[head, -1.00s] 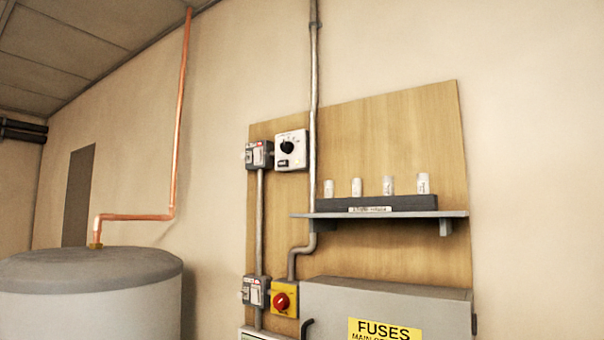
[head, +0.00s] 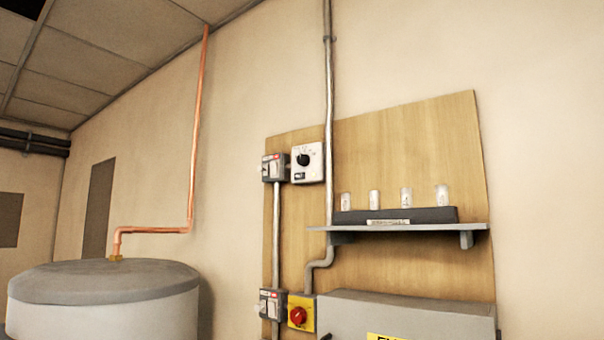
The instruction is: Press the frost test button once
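A white control box (head: 308,162) with a round black dial and a small dark element below the dial is fixed to the upper left of the wooden board. I cannot read its label, so I cannot tell if the frost test button is on it. A grey switch unit (head: 273,168) sits directly to its left. Lower down are a second grey switch unit (head: 271,304) and a yellow box with a red rotary knob (head: 298,316). Neither of my grippers is in view.
A grey shelf (head: 410,228) holds a dark rack with several white cylinders. A grey fuse box (head: 408,308) projects below it. A metal conduit (head: 329,120) runs up the wall. A large grey cylinder tank (head: 105,300) with a copper pipe (head: 198,130) stands at the left.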

